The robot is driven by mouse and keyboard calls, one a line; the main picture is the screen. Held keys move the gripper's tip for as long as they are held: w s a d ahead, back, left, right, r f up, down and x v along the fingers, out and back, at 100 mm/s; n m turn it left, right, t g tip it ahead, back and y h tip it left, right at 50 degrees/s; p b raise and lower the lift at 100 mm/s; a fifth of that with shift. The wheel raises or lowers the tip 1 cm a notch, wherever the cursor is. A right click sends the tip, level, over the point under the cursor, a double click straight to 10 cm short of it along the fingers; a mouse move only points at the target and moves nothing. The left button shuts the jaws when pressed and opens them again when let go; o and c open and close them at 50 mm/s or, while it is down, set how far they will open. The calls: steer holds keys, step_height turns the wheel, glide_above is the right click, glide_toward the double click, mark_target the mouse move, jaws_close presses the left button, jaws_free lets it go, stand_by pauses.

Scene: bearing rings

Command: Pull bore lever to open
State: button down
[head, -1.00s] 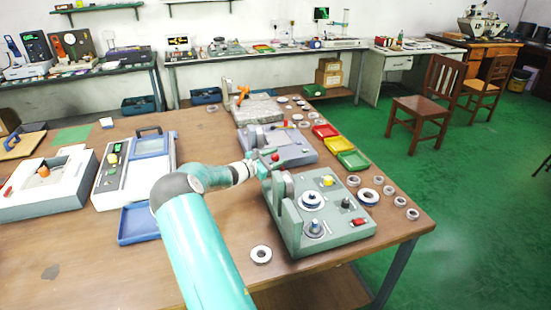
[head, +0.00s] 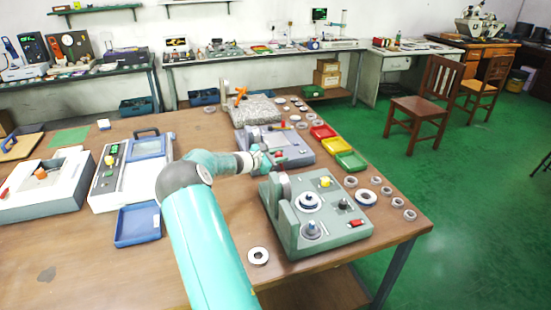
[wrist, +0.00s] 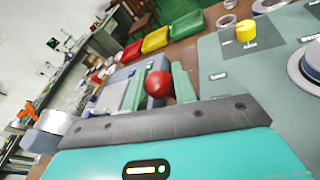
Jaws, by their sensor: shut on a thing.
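The bore lever's red ball knob (wrist: 158,84) sits between the two green fingers of my gripper (wrist: 160,88) in the wrist view. My gripper is shut on it. The lever's shaft is hidden. In the head view my gripper (head: 272,158) is small, just beyond the back left of the green bearing fixture (head: 330,235), and the knob is hard to make out there. The fixture has an upright plate, a yellow knob (head: 325,182), a ring on a round seat (head: 308,201) and a red switch (head: 355,222).
A grey-blue device (head: 298,150) stands right behind my gripper. Red, yellow and green trays (head: 350,162) line the table's right side. Loose rings (head: 366,198) lie right of the fixture, one (head: 258,256) in front. A blue tray (head: 138,225) lies left of my arm.

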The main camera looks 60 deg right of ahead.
steer(key=s+d+m+t+y, duration=0.1)
steer(key=s+d+t+y, duration=0.2)
steer(key=s+d+y, duration=0.1)
steer(key=shift+s+d+f+y, duration=0.3)
steer(key=shift+s+d+f, duration=0.15)
steer(key=shift+s+d, duration=0.4)
steer(key=c, duration=1.1)
jaws_free()
steer(key=shift+c, duration=0.2)
steer(key=v, duration=1.3)
steer(key=shift+a+r, duration=0.3)
steer(key=shift+r, duration=0.05)
